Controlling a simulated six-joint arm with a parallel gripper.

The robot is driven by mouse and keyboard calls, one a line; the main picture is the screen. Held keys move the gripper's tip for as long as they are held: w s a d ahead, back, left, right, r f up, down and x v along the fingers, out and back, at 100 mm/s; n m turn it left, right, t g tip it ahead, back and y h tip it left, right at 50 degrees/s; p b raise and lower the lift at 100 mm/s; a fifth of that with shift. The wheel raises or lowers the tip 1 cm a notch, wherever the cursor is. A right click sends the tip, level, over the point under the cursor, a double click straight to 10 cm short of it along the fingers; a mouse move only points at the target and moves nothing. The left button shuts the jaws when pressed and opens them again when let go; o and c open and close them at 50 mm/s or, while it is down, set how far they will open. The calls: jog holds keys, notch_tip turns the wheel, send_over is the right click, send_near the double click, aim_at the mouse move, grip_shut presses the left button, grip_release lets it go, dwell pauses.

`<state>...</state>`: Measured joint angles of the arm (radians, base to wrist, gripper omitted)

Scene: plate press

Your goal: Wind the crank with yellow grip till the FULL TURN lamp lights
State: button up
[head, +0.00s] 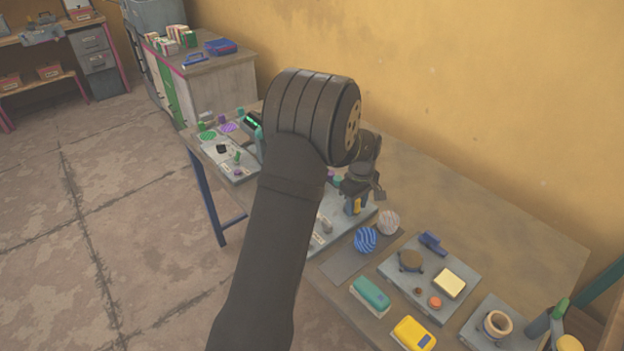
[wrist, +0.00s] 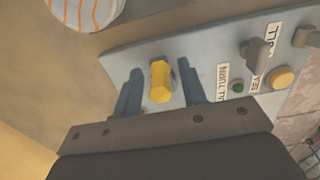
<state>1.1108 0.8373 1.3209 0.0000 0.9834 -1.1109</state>
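The crank's yellow grip (wrist: 160,82) stands on a pale grey panel (wrist: 135,48) in the wrist view. My gripper (wrist: 159,86) is open, with one blue-grey finger on each side of the grip and a visible gap at both sides. In the head view the yellow grip (head: 357,207) shows small below my gripper (head: 356,199), partly hidden by it. A small dark green lamp (wrist: 238,87) sits beside a label that seems to read FULL TURN; it does not look bright. The crank's arm under the grip is hidden.
A lever (wrist: 257,52) and a yellow-orange button (wrist: 282,77) stand on the same panel. A blue striped ball (head: 365,239) and a pale striped ball (head: 388,222) lie close by. A teal box (head: 370,293) and yellow box (head: 413,333) are nearer the table's front edge.

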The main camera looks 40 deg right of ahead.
jog(key=c, duration=0.6)
jog(key=shift+c, duration=0.2)
jog(key=shift+a, duration=0.15)
jog(key=shift+o, duration=0.7)
jog(key=shift+w+a, duration=0.15)
jog(key=shift+a, duration=0.35)
jog(key=shift+w+a, duration=0.1)
